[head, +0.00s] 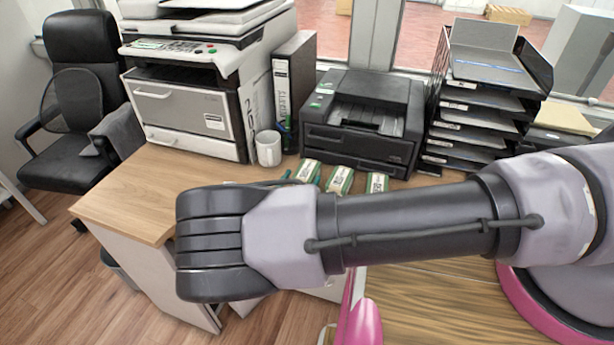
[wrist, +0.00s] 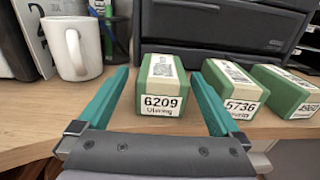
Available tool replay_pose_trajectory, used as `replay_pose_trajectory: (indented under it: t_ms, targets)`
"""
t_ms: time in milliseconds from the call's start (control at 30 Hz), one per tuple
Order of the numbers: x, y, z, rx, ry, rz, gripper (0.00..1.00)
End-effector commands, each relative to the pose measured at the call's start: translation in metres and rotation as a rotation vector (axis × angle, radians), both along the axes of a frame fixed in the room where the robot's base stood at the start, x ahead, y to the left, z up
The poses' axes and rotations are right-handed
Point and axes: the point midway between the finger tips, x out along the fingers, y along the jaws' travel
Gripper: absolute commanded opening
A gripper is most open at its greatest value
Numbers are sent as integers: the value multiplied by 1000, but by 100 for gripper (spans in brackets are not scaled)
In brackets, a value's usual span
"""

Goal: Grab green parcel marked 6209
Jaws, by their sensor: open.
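The green parcel marked 6209 (wrist: 161,86) stands on the wooden counter, its white label facing me in the wrist view. My gripper (wrist: 163,78) is open, with one teal finger on each side of this parcel; a gap shows on the left, while the right finger is closer to it. I cannot tell whether the fingers reach down beside it. In the head view the parcel (head: 308,171) is the left one of three green parcels, partly hidden behind my arm, which hides most of the gripper.
A parcel marked 5736 (wrist: 236,88) stands just right of the right finger, with another green parcel (wrist: 287,91) beyond it. A white mug (wrist: 72,48) stands left. A black printer (head: 362,122) is behind the parcels, and a paper tray stack (head: 480,105) stands right.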

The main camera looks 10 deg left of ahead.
Motion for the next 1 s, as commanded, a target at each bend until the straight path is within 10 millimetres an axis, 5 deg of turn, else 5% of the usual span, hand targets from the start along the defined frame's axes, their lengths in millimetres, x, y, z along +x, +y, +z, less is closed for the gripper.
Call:
replay_pose_trajectory:
  t_ms: [233,500,567,767,1000]
  targets:
    - [37,-8,0,0,-1,-4,100]
    - [44,-8,0,0,0,-1,100]
    - [44,-8,0,0,0,-2,85]
    - [43,-8,0,0,0,-2,8]
    - [44,-8,1,1,-1,-2,6]
